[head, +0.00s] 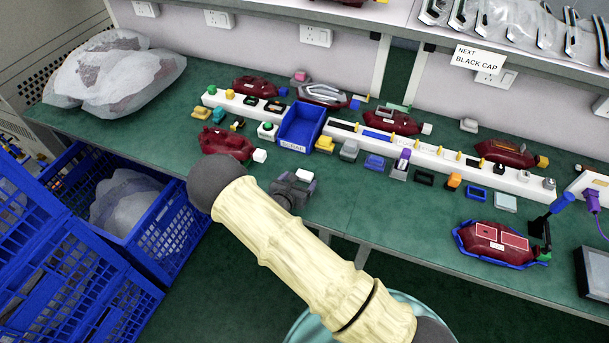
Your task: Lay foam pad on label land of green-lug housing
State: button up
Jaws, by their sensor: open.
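A dark red lamp housing (476,243) sits in a blue cradle (462,246) at the right front of the bench. A dark green lug (544,256) shows at its right end. Two red rectangles with pale outlines show on its top; I cannot tell which is the label land. My gripper (294,187) is open over the bench's front edge, left of centre, far left of this housing. A small white block (304,175) shows right beside the fingers; I cannot tell if it is the foam pad or whether they touch. A pale flat pad (505,202) lies behind the housing.
Other dark red housings (392,122) stand along the bench around a white parts rail (345,134). A blue bin (300,125) stands mid-bench. A blue post (561,203) and a dark screen (594,269) stand right of the cradle. Green bench top (395,205) is clear between gripper and cradle.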

aim_at(303, 176)
jog(key=x, duration=0.3)
jog(key=shift+w+d+f, duration=0.2)
jog(key=shift+w, duration=0.1)
jog(key=c, duration=1)
